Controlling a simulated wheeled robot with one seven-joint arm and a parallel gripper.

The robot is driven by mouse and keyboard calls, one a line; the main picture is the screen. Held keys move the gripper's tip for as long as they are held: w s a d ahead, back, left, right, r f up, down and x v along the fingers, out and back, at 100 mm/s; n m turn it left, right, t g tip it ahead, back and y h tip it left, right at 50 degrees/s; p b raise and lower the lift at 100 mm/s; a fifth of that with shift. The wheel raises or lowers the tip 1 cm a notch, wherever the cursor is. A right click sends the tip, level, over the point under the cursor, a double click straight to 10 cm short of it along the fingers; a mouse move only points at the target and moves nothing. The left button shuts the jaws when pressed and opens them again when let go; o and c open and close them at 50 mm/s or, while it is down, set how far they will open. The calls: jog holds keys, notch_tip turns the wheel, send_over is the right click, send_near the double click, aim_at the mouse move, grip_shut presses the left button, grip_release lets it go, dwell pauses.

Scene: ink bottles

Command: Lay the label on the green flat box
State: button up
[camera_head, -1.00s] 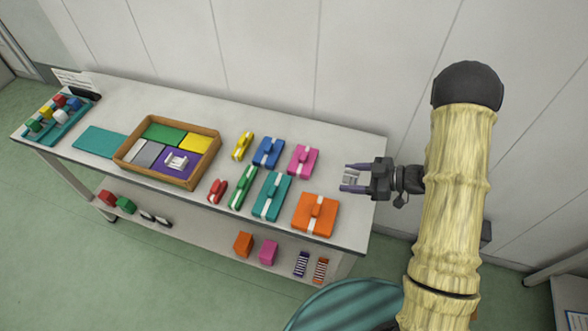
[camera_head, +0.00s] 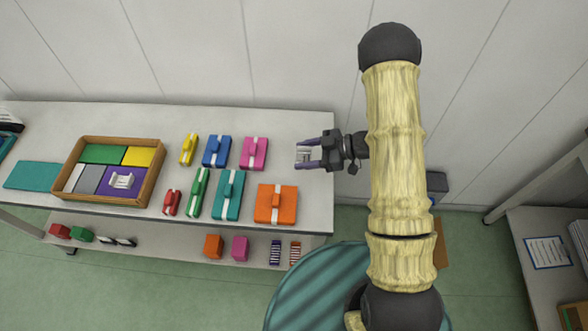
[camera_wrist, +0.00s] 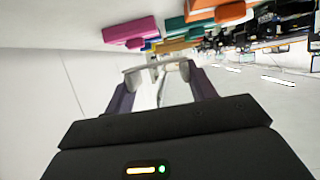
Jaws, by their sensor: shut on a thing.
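My gripper (camera_head: 306,155) is shut on a small whitish piece, seemingly the label (camera_head: 302,154), above the right end of the table. In the wrist view the pale piece (camera_wrist: 155,66) spans between my fingertips. A flat green panel (camera_head: 103,153) lies at the back left of the wooden tray (camera_head: 158,178), far to the left of my gripper. A narrow green box with a white band (camera_head: 197,192) stands on the table right of the tray. I cannot tell from the picture which green one is the flat box.
A similar white piece (camera_head: 122,181) sits on the tray's purple panel. Yellow (camera_head: 188,149), blue (camera_head: 217,151), pink (camera_head: 254,153), red (camera_head: 172,202), teal (camera_head: 228,193) and orange (camera_head: 275,203) boxes stand between tray and gripper. A teal mat (camera_head: 32,175) lies left. The table's right end is clear.

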aim_at(304, 175)
jog(key=f, duration=0.4)
jog(key=shift+w, duration=0.2)
jog(key=shift+f, duration=0.1)
jog(key=shift+s+a, duration=0.1)
jog(key=shift+s, duration=0.1)
jog(key=shift+f+p, duration=0.4)
jog(key=shift+f, duration=1.65)
jog(key=shift+f, duration=0.2)
jog(key=o, duration=1)
jog(key=shift+c, duration=0.2)
jog(key=shift+r, duration=0.1)
